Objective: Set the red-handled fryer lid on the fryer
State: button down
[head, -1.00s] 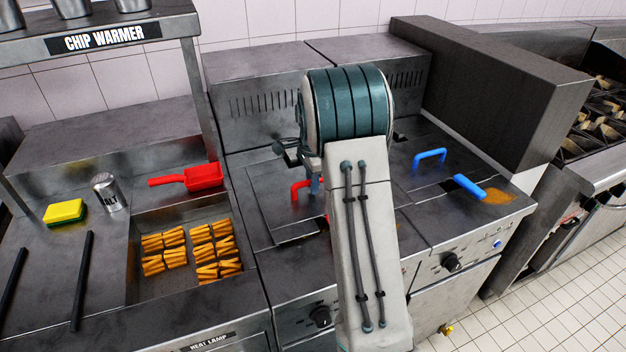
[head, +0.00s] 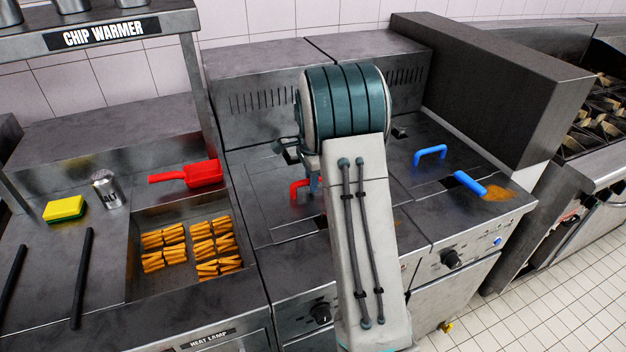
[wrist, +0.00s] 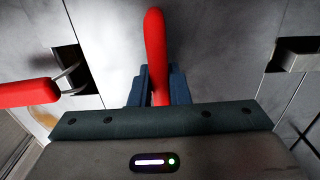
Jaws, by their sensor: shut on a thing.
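The lid (head: 262,205) is a flat grey metal plate at the left fryer (head: 240,172), partly hidden by my arm. It looks level with the fryer top, with no clear gap; I cannot tell whether it rests fully. Its red handle (head: 297,190) shows just left of my arm. In the wrist view, the blue fingers of my gripper (wrist: 160,92) are shut on the red handle (wrist: 155,45). In the head view the fingers are mostly hidden behind my arm.
A second red handle (wrist: 28,93) with wire joins a slot at the left of the wrist view. The right fryer has a blue lid handle (head: 430,152) and a blue bar handle (head: 470,184). Chips (head: 190,246), a red scoop (head: 203,174) and a salt shaker (head: 106,188) are left.

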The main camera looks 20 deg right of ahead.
jog(key=c, duration=1.3)
grip_release()
notch_tip(320, 180, up, 13)
jog(key=s+a+r+n+t, duration=0.1)
jog(key=s+a+r+n, duration=0.2)
jog(key=s, duration=0.4)
jog(key=s+a+n+t, duration=0.1)
jog(key=s+a+n, duration=0.35)
jog(key=s, duration=0.25)
jog(key=s+a+f+n, duration=0.2)
jog(key=s+n, duration=0.3)
jog(key=s, duration=0.3)
jog(key=s+a+f+n+t, duration=0.1)
jog(key=s+a+f+n, duration=0.1)
jog(key=s+n, duration=0.3)
jog(key=s+f, duration=0.1)
jog(key=s, duration=0.1)
jog(key=shift+s+f+b, duration=0.2)
jog(key=shift+s+b, duration=0.15)
jog(key=shift+s, duration=0.05)
jog(key=shift+a+n, duration=0.1)
jog(key=shift+n, duration=0.15)
